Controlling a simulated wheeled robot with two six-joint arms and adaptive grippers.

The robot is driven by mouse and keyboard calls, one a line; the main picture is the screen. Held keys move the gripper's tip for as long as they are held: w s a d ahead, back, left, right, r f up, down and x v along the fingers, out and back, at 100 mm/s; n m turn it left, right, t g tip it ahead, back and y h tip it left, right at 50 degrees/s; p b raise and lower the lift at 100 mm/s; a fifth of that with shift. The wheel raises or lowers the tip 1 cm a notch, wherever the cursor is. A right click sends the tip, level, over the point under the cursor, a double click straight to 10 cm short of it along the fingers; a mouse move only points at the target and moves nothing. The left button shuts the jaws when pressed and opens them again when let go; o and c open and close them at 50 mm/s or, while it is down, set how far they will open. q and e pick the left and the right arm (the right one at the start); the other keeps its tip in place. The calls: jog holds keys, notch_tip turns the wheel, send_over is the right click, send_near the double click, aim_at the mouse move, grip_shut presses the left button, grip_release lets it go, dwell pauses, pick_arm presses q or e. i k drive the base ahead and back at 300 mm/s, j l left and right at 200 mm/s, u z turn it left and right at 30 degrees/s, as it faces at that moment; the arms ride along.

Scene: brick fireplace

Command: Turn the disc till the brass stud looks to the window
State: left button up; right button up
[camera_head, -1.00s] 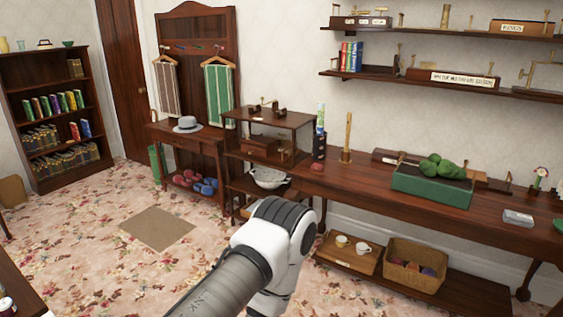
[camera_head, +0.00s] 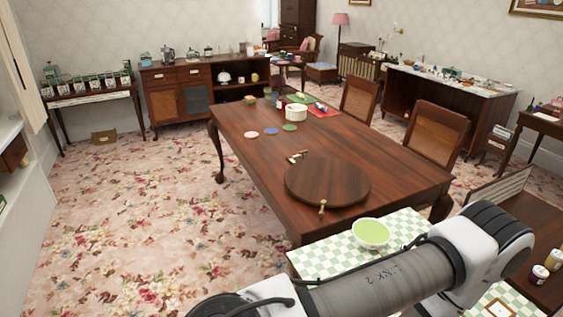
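The dark wooden disc (camera_head: 328,182) lies flat near the close end of the long wooden table (camera_head: 245,135). A small upright brass stud (camera_head: 322,206) is at the disc's near edge, on the side towards me. A small pale and brass piece (camera_head: 297,157) is at the disc's far left edge; I cannot tell what it is. A narrow bright strip at the back, possibly a window (camera_head: 268,12), is partly cut off by the top of the picture. One of my arms crosses the bottom, but neither gripper is in view.
A green bowl (camera_head: 370,233) stands on a green checked cloth (camera_head: 318,262) before the table. A white pot (camera_head: 296,113) and several coloured coasters lie farther along. Chairs (camera_head: 435,135) line the right side.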

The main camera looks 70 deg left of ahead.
aim_at(330, 182)
jog(key=u, duration=1.7)
